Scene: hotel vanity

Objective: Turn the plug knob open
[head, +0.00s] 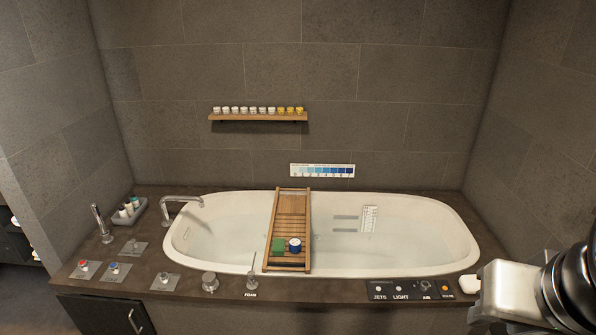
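A round silver knob (210,281) stands on the front deck of the bathtub, left of the foam pump. It looks like the plug knob, but I can read no label on it. Other controls on square plates sit to its left: a plain one (165,281), a blue-marked one (115,268), a red-marked one (83,266) and one farther back (134,245). Part of my arm shows at the lower right, far from these knobs. I cannot make out my gripper's fingers.
A white bathtub (440,262) holds water, with a wooden caddy (291,205) across it. A spout (182,200), a foam pump (252,272) and a black control panel (412,290) line the deck. A shelf of small jars (258,117) hangs above.

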